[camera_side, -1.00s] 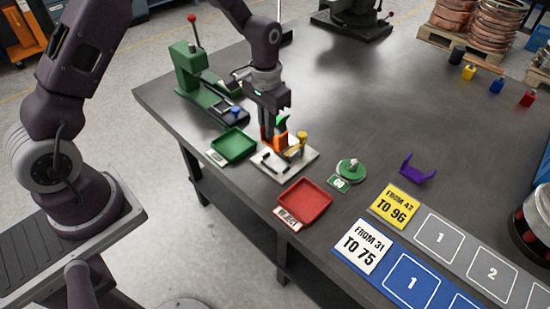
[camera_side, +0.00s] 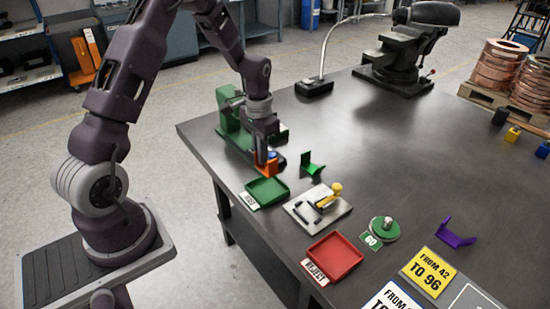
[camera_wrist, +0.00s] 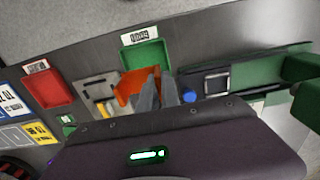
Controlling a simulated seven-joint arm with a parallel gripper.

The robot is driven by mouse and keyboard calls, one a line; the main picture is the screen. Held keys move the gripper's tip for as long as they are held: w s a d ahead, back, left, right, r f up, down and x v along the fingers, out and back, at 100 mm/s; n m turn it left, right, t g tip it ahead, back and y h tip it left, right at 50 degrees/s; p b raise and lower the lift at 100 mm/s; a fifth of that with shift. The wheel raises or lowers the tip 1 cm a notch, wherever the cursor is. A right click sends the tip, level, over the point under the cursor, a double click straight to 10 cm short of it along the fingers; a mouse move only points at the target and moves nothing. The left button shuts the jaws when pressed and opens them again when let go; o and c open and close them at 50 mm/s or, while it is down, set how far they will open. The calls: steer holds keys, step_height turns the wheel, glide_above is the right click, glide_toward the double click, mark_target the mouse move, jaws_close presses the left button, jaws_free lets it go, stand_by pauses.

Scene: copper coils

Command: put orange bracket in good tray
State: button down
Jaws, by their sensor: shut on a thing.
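My gripper (camera_side: 263,155) is shut on the orange bracket (camera_side: 269,168), just behind the green tray (camera_side: 267,193) in the side view. In the wrist view the bracket (camera_wrist: 130,86) sits at the fingertips and overlaps the near edge of the green tray (camera_wrist: 150,57). The tray looks empty, and a white label (camera_wrist: 139,36) at its edge reads as GOOD. The side view does not clearly show how high the bracket is above the table.
A green press (camera_side: 232,122) stands close behind my gripper. A green bracket (camera_side: 312,166), a fixture plate with a yellow-handled clamp (camera_side: 318,204), a red REJECT tray (camera_side: 333,257), a round green GO gauge (camera_side: 384,229) and a purple bracket (camera_side: 455,234) lie nearby.

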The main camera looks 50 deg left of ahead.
steer(key=shift+f, duration=3.25)
steer(key=shift+f, duration=0.1)
steer(key=shift+f, duration=0.45)
steer(key=c, duration=1.5)
jaws_free()
steer(key=shift+a, duration=0.1)
steer(key=shift+r, duration=3.5)
